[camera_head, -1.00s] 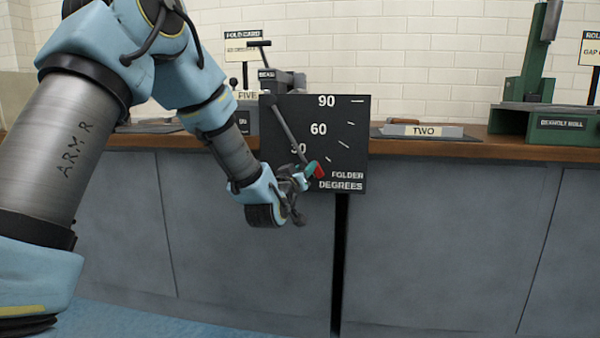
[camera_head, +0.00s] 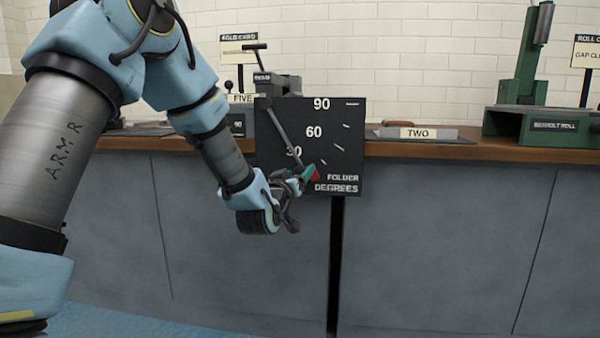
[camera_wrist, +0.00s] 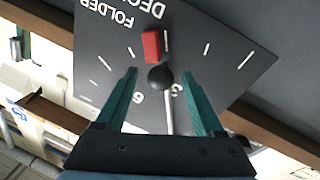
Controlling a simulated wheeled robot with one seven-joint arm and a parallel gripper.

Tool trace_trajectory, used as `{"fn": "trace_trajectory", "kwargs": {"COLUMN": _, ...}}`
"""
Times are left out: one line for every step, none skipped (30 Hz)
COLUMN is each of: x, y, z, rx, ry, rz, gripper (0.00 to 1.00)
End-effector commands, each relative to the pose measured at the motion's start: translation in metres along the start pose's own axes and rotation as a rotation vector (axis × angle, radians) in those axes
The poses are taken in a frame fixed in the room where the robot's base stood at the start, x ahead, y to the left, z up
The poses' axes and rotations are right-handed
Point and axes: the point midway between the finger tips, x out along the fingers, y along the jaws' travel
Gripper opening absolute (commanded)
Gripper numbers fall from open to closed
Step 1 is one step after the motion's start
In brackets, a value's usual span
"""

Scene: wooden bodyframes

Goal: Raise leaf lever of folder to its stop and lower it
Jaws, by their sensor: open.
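The folder's dark dial board (camera_head: 346,115), marked 30, 60, 90 and FOLDER DEGREES, stands at the bench front. The grey leaf lever (camera_head: 281,122) slants from the board's upper left down to the right. My gripper (camera_head: 305,173) is at its lower end, by the board's lower part. In the wrist view my gripper (camera_wrist: 160,74) is open, with one green finger on each side of the lever's black ball knob (camera_wrist: 160,78). Gaps show between knob and fingers. A red block (camera_wrist: 151,45) lies just beyond the knob; the red block (camera_head: 316,175) also shows in the head view.
The wooden bench (camera_head: 440,151) runs across above grey cabinet fronts (camera_head: 430,240). A plate labelled TWO (camera_head: 418,133) lies right of the board. A green roll machine (camera_head: 550,126) stands far right. A grey device with a T-handle (camera_head: 276,82) stands behind the board.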

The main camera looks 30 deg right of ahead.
Motion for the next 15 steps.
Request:
{"fn": "trace_trajectory", "kwargs": {"x": -0.009, "y": 0.0, "z": -0.001, "rx": 0.001, "ry": -0.002, "rz": -0.001, "gripper": 0.7}}
{"fn": "trace_trajectory", "kwargs": {"x": -0.015, "y": 0.0, "z": -0.001, "rx": 0.001, "ry": -0.003, "rz": -0.001, "gripper": 0.7}}
{"fn": "trace_trajectory", "kwargs": {"x": -0.023, "y": 0.0, "z": -0.001, "rx": 0.0, "ry": -0.002, "rz": -0.001, "gripper": 0.7}}
{"fn": "trace_trajectory", "kwargs": {"x": -0.03, "y": 0.0, "z": -0.001, "rx": 0.0, "ry": -0.003, "rz": -0.001, "gripper": 0.7}}
{"fn": "trace_trajectory", "kwargs": {"x": -0.036, "y": 0.0, "z": -0.001, "rx": 0.0, "ry": -0.002, "rz": 0.0, "gripper": 0.7}}
{"fn": "trace_trajectory", "kwargs": {"x": -0.044, "y": 0.0, "z": -0.001, "rx": 0.0, "ry": -0.003, "rz": -0.001, "gripper": 0.7}}
{"fn": "trace_trajectory", "kwargs": {"x": -0.05, "y": 0.0, "z": -0.001, "rx": 0.0, "ry": -0.003, "rz": 0.0, "gripper": 0.7}}
{"fn": "trace_trajectory", "kwargs": {"x": -0.056, "y": 0.0, "z": 0.0, "rx": 0.0, "ry": -0.003, "rz": -0.001, "gripper": 0.7}}
{"fn": "trace_trajectory", "kwargs": {"x": -0.063, "y": 0.0, "z": -0.001, "rx": 0.0, "ry": -0.002, "rz": 0.0, "gripper": 0.7}}
{"fn": "trace_trajectory", "kwargs": {"x": -0.068, "y": 0.0, "z": -0.001, "rx": 0.0, "ry": -0.003, "rz": 0.0, "gripper": 0.7}}
{"fn": "trace_trajectory", "kwargs": {"x": -0.072, "y": 0.0, "z": -0.001, "rx": 0.0, "ry": -0.002, "rz": 0.0, "gripper": 0.7}}
{"fn": "trace_trajectory", "kwargs": {"x": -0.078, "y": 0.0, "z": 0.0, "rx": 0.0, "ry": -0.002, "rz": 0.0, "gripper": 0.7}}
{"fn": "trace_trajectory", "kwargs": {"x": -0.081, "y": 0.0, "z": 0.0, "rx": 0.0, "ry": -0.002, "rz": 0.0, "gripper": 0.7}}
{"fn": "trace_trajectory", "kwargs": {"x": -0.084, "y": 0.0, "z": 0.0, "rx": 0.0, "ry": -0.002, "rz": 0.0, "gripper": 0.7}}
{"fn": "trace_trajectory", "kwargs": {"x": -0.088, "y": 0.0, "z": 0.0, "rx": 0.0, "ry": -0.001, "rz": 0.0, "gripper": 0.7}}
